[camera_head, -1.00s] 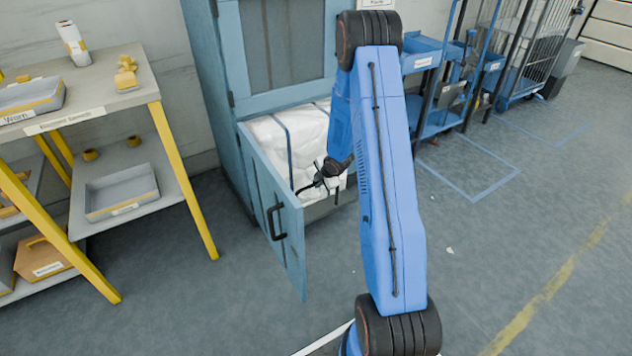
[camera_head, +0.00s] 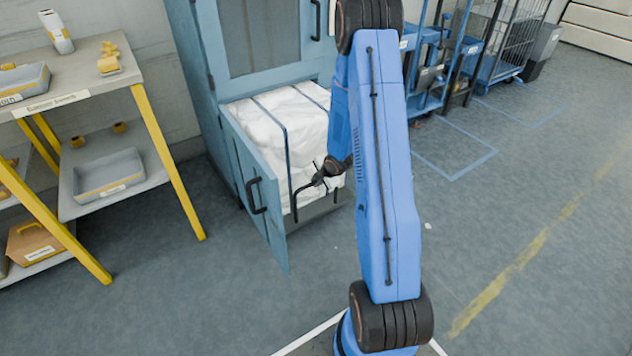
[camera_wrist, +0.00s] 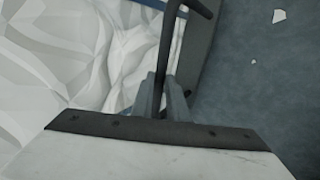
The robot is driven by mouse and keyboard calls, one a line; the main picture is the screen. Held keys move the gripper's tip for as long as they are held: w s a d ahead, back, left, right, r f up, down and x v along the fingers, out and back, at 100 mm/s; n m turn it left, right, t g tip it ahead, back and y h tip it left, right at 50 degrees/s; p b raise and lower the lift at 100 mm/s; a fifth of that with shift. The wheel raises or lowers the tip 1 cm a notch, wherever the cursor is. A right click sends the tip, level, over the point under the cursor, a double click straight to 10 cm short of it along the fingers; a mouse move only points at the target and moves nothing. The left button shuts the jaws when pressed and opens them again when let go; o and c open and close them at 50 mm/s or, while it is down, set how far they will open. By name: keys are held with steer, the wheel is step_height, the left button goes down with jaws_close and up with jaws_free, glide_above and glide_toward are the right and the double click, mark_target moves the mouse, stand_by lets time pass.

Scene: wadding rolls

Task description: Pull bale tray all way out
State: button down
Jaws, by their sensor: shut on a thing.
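The bale tray (camera_head: 322,207) carries a white strapped bale (camera_head: 262,128) and sticks out of the lower opening of the blue cabinet. In the wrist view my gripper (camera_wrist: 165,98) is shut on the dark bar of the tray handle (camera_wrist: 166,45). The white bale (camera_wrist: 75,60) fills the left of that view, beside the tray's grey front edge (camera_wrist: 207,50). How far the tray reaches inside the cabinet is hidden.
The open blue cabinet door (camera_head: 262,200) stands close left of the tray. A shelf with yellow legs (camera_head: 165,160) is farther left. Blue carts (camera_head: 430,85) stand at the back right. The floor (camera_head: 470,220) to the right is mostly clear.

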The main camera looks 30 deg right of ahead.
steer(key=shift+s+f, duration=0.1)
steer(key=shift+s, duration=0.2)
steer(key=c, duration=1.7)
jaws_free()
steer(key=shift+c, duration=0.2)
steer(key=v, duration=1.7)
steer(key=shift+r, duration=0.25)
